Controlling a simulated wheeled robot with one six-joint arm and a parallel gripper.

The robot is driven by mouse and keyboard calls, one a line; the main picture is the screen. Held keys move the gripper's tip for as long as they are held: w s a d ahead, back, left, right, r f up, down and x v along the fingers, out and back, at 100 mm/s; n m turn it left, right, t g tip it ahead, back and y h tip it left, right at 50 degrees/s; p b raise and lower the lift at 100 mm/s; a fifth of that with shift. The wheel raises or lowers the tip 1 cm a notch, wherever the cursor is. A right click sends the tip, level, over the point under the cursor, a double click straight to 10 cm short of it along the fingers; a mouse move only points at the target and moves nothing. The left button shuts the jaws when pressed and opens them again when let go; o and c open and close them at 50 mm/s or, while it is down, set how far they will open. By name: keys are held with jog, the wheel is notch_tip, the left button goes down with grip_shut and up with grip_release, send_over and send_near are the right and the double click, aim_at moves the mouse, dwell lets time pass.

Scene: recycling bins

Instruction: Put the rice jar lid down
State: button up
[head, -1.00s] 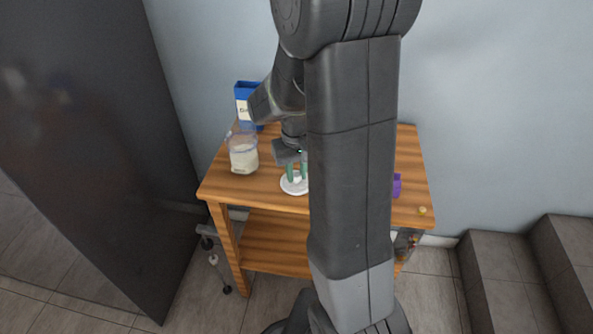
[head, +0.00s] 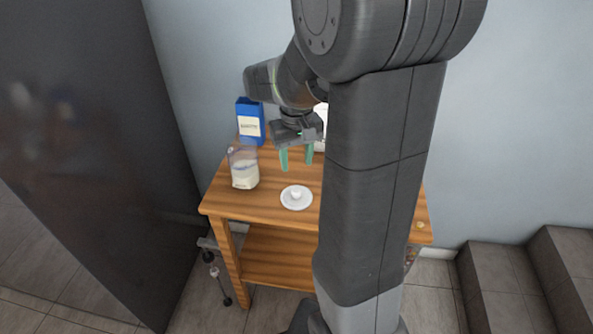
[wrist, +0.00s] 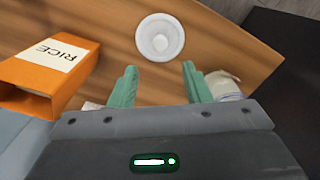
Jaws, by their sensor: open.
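The white round lid (head: 296,203) with a raised knob lies flat on the wooden table, knob up. It also shows in the wrist view (wrist: 160,38), apart from the fingertips. My gripper (head: 297,166) is open and empty, above and behind the lid; its two green fingers also show in the wrist view (wrist: 159,67). The clear jar with pale contents (head: 244,174) stands on the table left of the lid. In the wrist view the jar (wrist: 226,84) is partly hidden behind a finger.
A blue box (head: 250,122) stands at the table's back left. An orange box labelled RICE (wrist: 38,72) shows in the wrist view. My arm hides much of the table's right side in the head view. A dark tall panel (head: 95,150) is at the left.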

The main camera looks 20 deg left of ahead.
aim_at(297, 190)
notch_tip(297, 190, up, 2)
jog(key=shift+r, duration=0.2)
notch_tip(297, 190, down, 12)
jog(key=shift+f+b, duration=0.2)
jog(key=shift+b, duration=1)
notch_tip(297, 190, up, 2)
jog(key=shift+r+p, duration=0.25)
jog(key=shift+p, duration=0.15)
jog(key=shift+r, duration=0.65)
